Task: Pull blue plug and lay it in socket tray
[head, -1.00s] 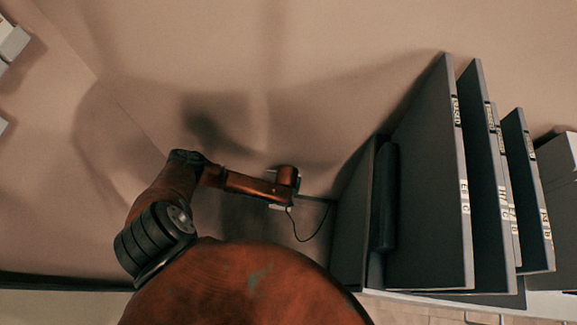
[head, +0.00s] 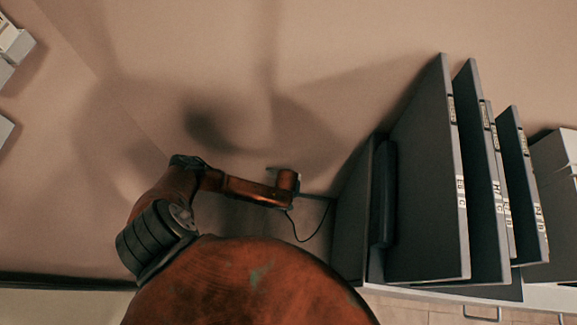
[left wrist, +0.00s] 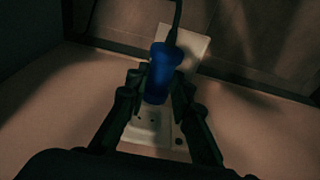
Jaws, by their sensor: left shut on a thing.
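The blue plug (left wrist: 162,68) sits between the two dark fingers of my left gripper (left wrist: 159,80) in the left wrist view. The fingers are shut on it from both sides. A black cable (left wrist: 177,22) runs up from its far end. A pale socket strip (left wrist: 152,138) with dark holes shows below and behind the plug. I cannot tell whether the plug is seated in it or just clear of it. In the head view my left arm reaches to the wall corner, its wrist hiding the plug, and the cable (head: 302,238) hangs below. I cannot make out a tray. My right gripper is out of view.
Several upright grey panels with labels (head: 430,190) stand close to the right of my left wrist. A dark upright pad (head: 384,195) is beside them. White boxes (head: 14,45) are at the upper left. The wall above the arm is bare.

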